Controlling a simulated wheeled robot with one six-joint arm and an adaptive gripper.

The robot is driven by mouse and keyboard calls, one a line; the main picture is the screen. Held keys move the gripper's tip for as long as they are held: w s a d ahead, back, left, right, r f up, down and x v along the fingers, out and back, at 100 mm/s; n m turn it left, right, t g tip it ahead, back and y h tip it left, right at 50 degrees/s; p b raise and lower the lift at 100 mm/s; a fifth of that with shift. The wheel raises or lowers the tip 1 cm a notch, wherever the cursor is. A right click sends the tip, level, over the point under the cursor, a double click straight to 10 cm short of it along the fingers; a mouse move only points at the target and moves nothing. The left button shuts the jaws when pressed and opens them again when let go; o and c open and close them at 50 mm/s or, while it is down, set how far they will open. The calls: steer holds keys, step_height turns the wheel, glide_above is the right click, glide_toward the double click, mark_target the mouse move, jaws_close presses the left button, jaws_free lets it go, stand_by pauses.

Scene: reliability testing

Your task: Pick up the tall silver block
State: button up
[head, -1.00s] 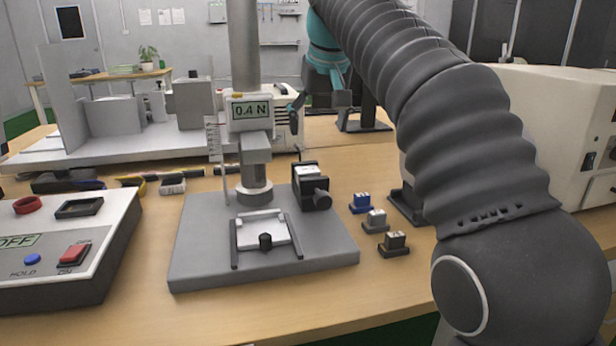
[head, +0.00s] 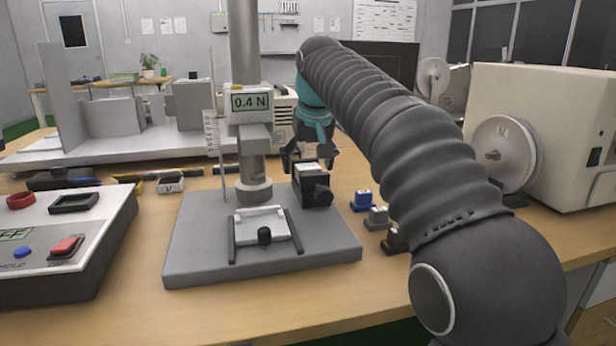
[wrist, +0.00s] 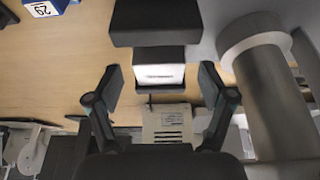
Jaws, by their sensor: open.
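The silver block (head: 308,170) stands at the right rear of the grey base plate in the head view. It sits in a black clamp (head: 318,192) with a round knob, which hides its lower part. My gripper (head: 310,158) is open just behind and above the block, its fingers pointing down. In the wrist view the block's pale face (wrist: 159,70) lies between the two spread fingers of my gripper (wrist: 160,85), with gaps on both sides. The black clamp (wrist: 155,20) shows beyond it. I cannot tell how deep the fingers reach around the block.
The test stand's column (head: 246,120), with a 0.4 N display, rises close left of the clamp. Small blue (head: 361,201) and grey (head: 376,217) connectors lie to the right, partly near my arm. A beige machine (head: 540,120) stands at the right. A control box (head: 65,240) is at the left.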

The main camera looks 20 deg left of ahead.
steer(key=shift+w+f, duration=0.15)
steer(key=shift+f, duration=0.25)
steer(key=c, duration=1.3)
steer(key=shift+c, duration=0.2)
steer(key=shift+r, duration=0.15)
